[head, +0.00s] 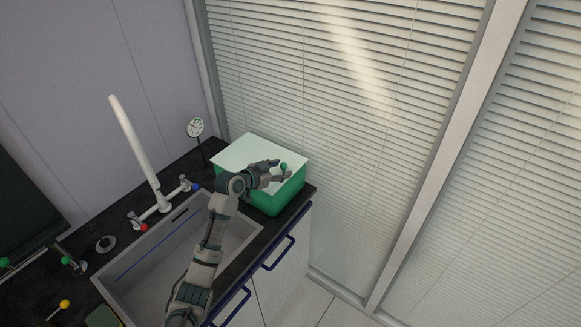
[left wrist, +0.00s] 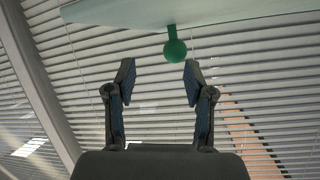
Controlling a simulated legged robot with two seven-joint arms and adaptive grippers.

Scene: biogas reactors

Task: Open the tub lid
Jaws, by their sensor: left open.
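The tub (head: 262,196) is a green box on the dark counter at the right end of the sink. Its flat pale lid (head: 250,148) lies on top and looks closed. My right gripper is not in view.
A sink (head: 165,262) with a white tap (head: 137,150) lies left of the tub. A gauge (head: 195,128) stands behind the counter's back edge area. Blinds behind glass (head: 360,110) rise close behind the tub. Blue handles (head: 278,254) run along the cabinet front.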

